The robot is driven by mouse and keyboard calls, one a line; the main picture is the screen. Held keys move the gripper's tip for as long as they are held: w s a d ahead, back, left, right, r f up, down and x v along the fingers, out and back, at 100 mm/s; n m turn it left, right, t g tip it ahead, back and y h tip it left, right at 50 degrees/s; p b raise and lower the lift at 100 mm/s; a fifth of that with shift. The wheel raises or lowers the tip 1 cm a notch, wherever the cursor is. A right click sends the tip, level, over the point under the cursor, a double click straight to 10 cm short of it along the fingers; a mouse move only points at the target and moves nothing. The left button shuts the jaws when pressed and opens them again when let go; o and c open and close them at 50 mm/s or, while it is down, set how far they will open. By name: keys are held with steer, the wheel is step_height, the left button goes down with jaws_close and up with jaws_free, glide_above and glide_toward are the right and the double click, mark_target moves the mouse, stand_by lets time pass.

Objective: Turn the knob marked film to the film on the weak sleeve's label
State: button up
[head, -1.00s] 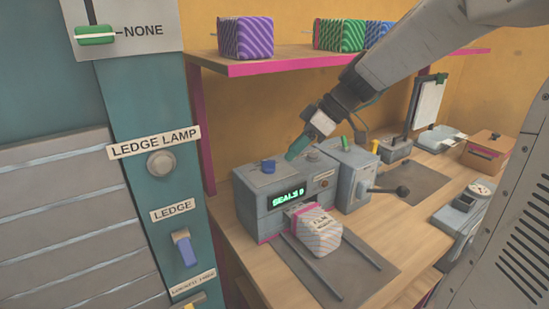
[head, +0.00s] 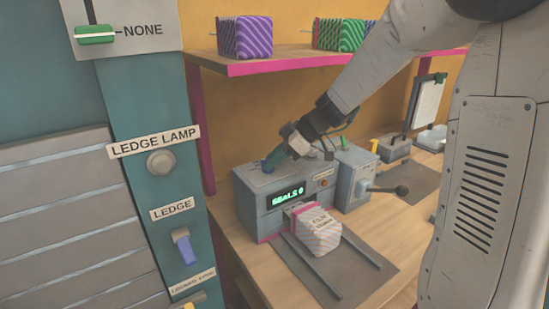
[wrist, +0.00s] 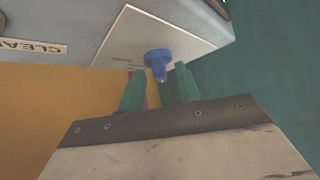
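The blue knob (head: 267,166) sits on top of the grey press box (head: 250,212). In the wrist view the knob (wrist: 157,62) stands on a pale plate, just beyond and between my green fingertips. My gripper (head: 280,156) reaches down to the knob from the right, its fingers apart with nothing gripped; it also shows in the wrist view (wrist: 158,80). The knob's own marking cannot be read. A striped sleeve (head: 320,238) with a pink band lies in front of the press. Its label starts with "FILM"; the rest is too small to read.
The press display (head: 287,196) reads "SEALS 0". A grey box with a black-knobbed lever (head: 400,190) stands to the right. A shelf (head: 290,62) with striped blocks hangs above. A teal panel with a ledge lamp button (head: 160,163) stands at the left.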

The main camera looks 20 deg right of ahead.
jaws_close()
steer(key=m+t+h, duration=0.1)
steer(key=m, duration=0.1)
steer(key=m+t+h, duration=0.1)
steer(key=m+t, duration=0.1)
steer(key=m, duration=0.1)
steer(key=shift+s+a+m+h, duration=0.3)
steer(key=shift+s+a+h, duration=0.05)
steer(key=shift+s+h, duration=0.05)
steer(key=m+h, duration=0.1)
steer(key=m+t+h, duration=0.1)
steer(key=m, duration=0.1)
steer(key=shift+a+m+h, duration=0.2)
steer(key=shift+m+h, duration=0.4)
steer(key=shift+m, duration=0.1)
jaws_free()
steer(key=shift+s, duration=0.1)
